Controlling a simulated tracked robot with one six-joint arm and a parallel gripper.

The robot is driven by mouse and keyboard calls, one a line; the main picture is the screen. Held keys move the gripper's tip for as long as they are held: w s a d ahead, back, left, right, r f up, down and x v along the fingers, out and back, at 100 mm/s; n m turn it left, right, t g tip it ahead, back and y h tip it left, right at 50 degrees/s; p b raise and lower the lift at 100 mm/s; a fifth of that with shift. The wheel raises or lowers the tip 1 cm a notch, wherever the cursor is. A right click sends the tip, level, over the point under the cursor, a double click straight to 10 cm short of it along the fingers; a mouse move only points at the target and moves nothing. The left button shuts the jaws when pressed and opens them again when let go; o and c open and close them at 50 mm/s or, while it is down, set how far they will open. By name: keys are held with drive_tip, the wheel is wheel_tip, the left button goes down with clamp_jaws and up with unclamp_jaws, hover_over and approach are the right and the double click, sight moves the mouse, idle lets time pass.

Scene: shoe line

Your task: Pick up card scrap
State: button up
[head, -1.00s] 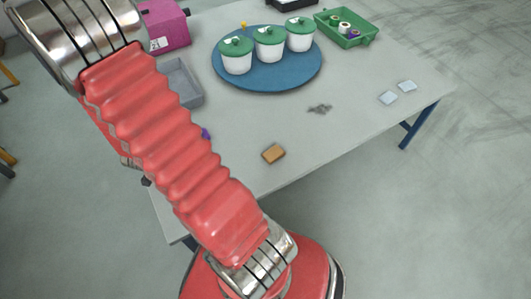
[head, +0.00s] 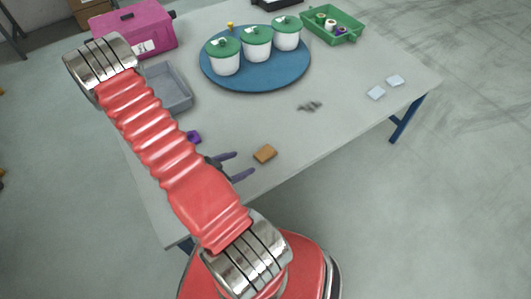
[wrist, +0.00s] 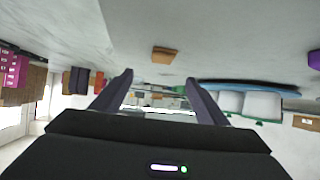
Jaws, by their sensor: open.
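The card scrap (head: 265,154) is a small flat brown piece lying near the front edge of the grey table. It also shows in the wrist view (wrist: 163,54), above the gap between the fingertips. My gripper (head: 243,164) is open, with its two dark fingers pointing right, toward the card scrap. In the head view the fingertips appear just left of the scrap and apart from it. In the wrist view my gripper (wrist: 160,88) has nothing between its fingers. The red arm hides part of the gripper's body in the head view.
A blue round tray (head: 255,83) holds three white cups with green lids. A grey bin (head: 168,88), magenta box (head: 135,32) and green tray (head: 333,25) stand behind. A purple piece (head: 193,137), grey scrap (head: 309,106) and clear squares (head: 376,93) lie on the table (head: 340,125).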

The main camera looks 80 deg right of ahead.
drive_tip(key=shift+d, duration=0.1)
approach(265, 152)
drive_tip(key=shift+x, duration=1.2)
drive_tip(key=shift+s+d+f, duration=0.1)
drive_tip(key=shift+s+f, duration=0.05)
drive_tip(key=shift+s, duration=0.1)
drive_tip(key=shift+x, duration=2.6)
drive_tip(key=shift+w, duration=0.15)
drive_tip(key=c, duration=1.1)
drive_tip(key=shift+r, duration=5)
